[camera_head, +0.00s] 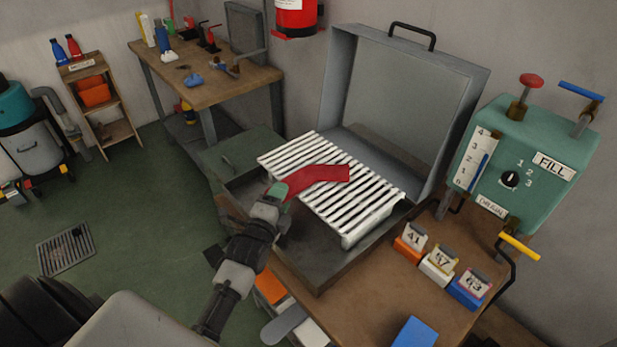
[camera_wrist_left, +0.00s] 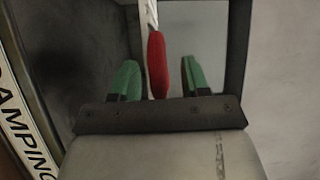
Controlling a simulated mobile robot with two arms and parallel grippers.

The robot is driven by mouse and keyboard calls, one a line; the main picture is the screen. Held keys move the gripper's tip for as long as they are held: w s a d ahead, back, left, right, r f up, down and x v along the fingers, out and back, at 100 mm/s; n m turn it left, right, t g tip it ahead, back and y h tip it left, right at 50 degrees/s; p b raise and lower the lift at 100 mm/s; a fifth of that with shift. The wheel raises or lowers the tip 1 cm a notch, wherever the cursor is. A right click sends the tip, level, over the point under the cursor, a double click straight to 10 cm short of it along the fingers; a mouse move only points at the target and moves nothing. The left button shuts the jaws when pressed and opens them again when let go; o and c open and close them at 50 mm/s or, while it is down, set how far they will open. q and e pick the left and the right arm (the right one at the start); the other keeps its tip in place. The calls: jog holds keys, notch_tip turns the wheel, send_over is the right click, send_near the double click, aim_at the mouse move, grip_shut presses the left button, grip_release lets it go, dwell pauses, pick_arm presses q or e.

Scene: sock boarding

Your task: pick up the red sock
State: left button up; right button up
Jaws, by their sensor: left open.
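The red sock (camera_head: 322,177) lies bent on the white slatted rack (camera_head: 372,212). In the left wrist view the sock (camera_wrist_left: 157,64) shows as a narrow red shape between my green fingertips. My left gripper (camera_head: 277,191) is at the sock's left end in the head view. In the left wrist view my left gripper (camera_wrist_left: 158,78) is open, with one finger on each side of the sock and gaps between. My right gripper is not in view.
The rack sits before an open grey lidded case (camera_head: 400,100). A green tank with a FILL label (camera_head: 530,165) stands right. Small numbered blocks (camera_head: 437,266) sit on the brown bench. A workbench (camera_head: 205,82) with tools stands behind. Green floor is open at left.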

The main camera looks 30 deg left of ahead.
pick_arm(q)
jog(key=shift+w+a, duration=0.1)
jog(key=shift+w, duration=0.5)
jog(key=shift+s, duration=0.1)
jog(key=c, duration=0.8)
